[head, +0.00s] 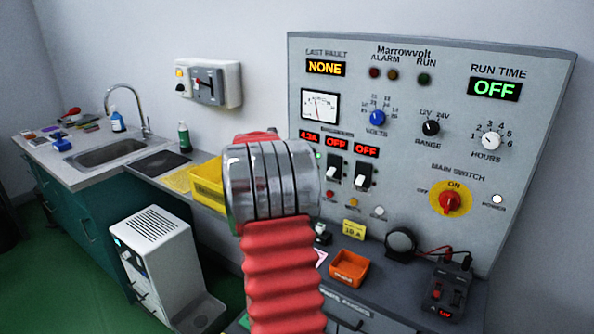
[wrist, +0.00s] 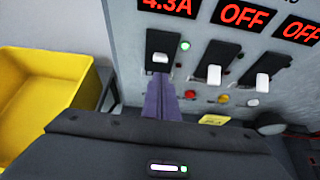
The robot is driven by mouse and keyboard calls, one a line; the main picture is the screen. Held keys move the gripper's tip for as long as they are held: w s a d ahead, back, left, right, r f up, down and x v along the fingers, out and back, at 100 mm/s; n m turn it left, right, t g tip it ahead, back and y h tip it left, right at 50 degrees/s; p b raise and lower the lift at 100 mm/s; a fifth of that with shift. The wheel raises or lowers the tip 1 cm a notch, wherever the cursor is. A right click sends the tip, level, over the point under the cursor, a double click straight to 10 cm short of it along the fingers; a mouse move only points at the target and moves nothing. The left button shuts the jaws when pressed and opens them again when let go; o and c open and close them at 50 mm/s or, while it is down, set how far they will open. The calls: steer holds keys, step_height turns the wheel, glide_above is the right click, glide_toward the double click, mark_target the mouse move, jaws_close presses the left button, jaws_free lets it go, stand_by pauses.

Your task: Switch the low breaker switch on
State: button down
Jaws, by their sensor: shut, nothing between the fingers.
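Three breaker switches stand in a row on the grey panel. In the wrist view, the left breaker (wrist: 160,57) has its white lever around mid-housing, under a 4.3A display (wrist: 168,4) and beside a lit green lamp (wrist: 185,45). The middle breaker (wrist: 215,73) and right breaker (wrist: 263,80) have their levers low, under displays reading OFF. I cannot read which breaker is labelled low. My gripper (wrist: 163,82) is shut and empty, its purple fingertips just below the left lever; I cannot tell whether they touch. In the head view my arm hides the gripper and left breaker.
The panel (head: 390,60) also carries a red main switch (head: 449,201) and several knobs. A yellow bin (head: 207,182) stands left of my arm. An orange tray (head: 348,268) and a black device with cables (head: 447,290) sit on the bench below the panel.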

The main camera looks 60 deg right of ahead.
steer(key=shift+r, duration=0.1)
steer(key=shift+r, duration=0.75)
steer(key=shift+f, duration=0.1)
steer(key=v, duration=0.9)
steer(key=shift+a+f, duration=0.15)
steer(key=shift+a, duration=0.25)
stand_by(0.5)
